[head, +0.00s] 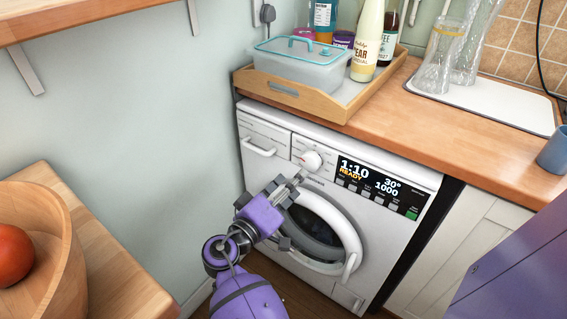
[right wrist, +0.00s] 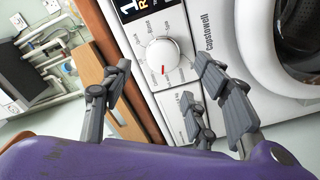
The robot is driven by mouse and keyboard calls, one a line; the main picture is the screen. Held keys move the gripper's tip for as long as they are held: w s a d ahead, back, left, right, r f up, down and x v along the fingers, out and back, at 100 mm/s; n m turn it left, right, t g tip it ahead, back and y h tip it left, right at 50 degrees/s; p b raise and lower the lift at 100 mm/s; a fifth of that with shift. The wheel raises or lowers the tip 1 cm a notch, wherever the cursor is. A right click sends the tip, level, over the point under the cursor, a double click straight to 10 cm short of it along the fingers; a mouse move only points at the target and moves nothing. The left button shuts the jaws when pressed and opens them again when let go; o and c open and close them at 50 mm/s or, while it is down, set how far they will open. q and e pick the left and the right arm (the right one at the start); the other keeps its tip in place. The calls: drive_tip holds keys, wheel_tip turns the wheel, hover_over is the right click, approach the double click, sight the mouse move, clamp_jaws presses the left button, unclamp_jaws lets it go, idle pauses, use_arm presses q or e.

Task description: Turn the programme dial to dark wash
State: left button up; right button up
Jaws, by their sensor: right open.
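The programme dial (head: 311,160) is a round white knob on the upper front of the white washing machine (head: 262,128), left of the black display (head: 380,187). The display reads 1:10, READY, 30° and 1000. In the right wrist view the dial (right wrist: 163,56) has a red pointer mark and small labels around it, too small to read surely. My right gripper (head: 290,181) is open and empty, just below the dial in the head view. In the right wrist view its fingers (right wrist: 164,66) lie to either side of the dial; I see no clear contact. My left gripper is out of view.
A wooden tray (head: 292,96) with a lidded plastic box (head: 300,62) and bottles stands on the worktop (head: 425,112) above the machine. The round door (head: 318,230) is shut below the dial. A wooden bowl (head: 58,265) with a red fruit stands at the left.

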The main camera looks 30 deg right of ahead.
sight(309, 163)
drive_tip(key=x, duration=0.6)
drive_tip(key=shift+w+d+r+p, duration=0.1)
drive_tip(key=shift+w+d+p, duration=0.15)
drive_tip(key=shift+w+p, duration=0.15)
drive_tip(key=shift+w+d, duration=0.1)
drive_tip(key=shift+d, duration=0.3)
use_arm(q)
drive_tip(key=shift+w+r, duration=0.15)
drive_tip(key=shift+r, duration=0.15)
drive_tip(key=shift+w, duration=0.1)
use_arm(e)
drive_tip(key=shift+c, duration=0.3)
